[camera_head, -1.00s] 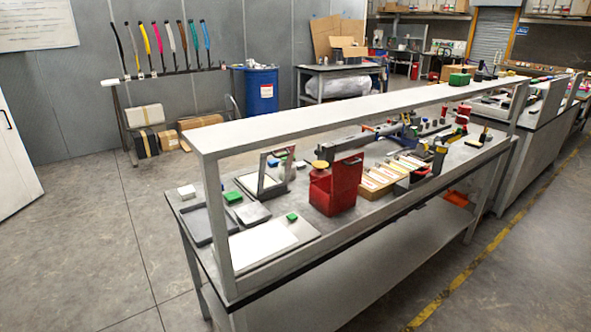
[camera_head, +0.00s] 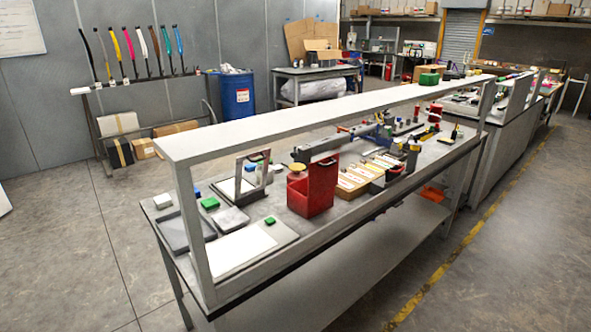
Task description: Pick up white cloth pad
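A small white block-like piece (camera_head: 162,201) lies at the near left corner of the workbench (camera_head: 290,244). A larger flat white sheet (camera_head: 240,248) lies on a grey board at the near end of the bench. I cannot tell for sure which of these is the white cloth pad. Both lie apart from each other, with a dark grey tray (camera_head: 178,236) between them. My gripper is not in view.
A raised shelf (camera_head: 290,117) on posts runs above the bench. A red container (camera_head: 312,188), a grey upright frame (camera_head: 252,170), green blocks (camera_head: 210,203) and several tools crowd the bench top. The floor (camera_head: 75,250) to the left is clear.

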